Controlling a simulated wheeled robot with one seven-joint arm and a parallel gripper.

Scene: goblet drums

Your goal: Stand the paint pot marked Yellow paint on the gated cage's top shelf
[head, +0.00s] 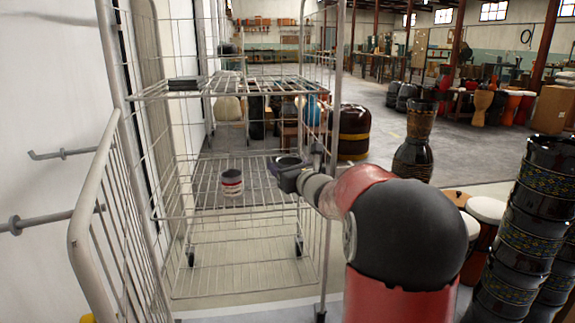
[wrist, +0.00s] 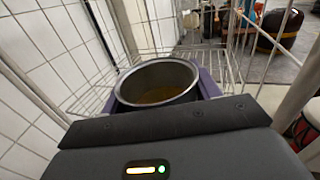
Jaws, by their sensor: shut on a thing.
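An open metal paint pot (wrist: 157,76) with a yellow-brown inside is held between the purple fingers of my gripper (head: 286,174). In the head view the pot (head: 289,161) shows as a dark rim, upright, at the cage's right side and below its top shelf (head: 238,92). Its label is not visible. The gated cage (head: 112,70) is a grey wire trolley, its gate (head: 88,205) swung out to the left. A second pot (head: 231,184), with a red and white label too small to read, stands on the middle shelf (head: 195,198).
A flat dark thing (head: 185,84) lies at the left of the top shelf; the rest of that shelf looks clear. Stacked drums (head: 525,235) stand at the right. A white wall (head: 45,110) with metal brackets is on the left.

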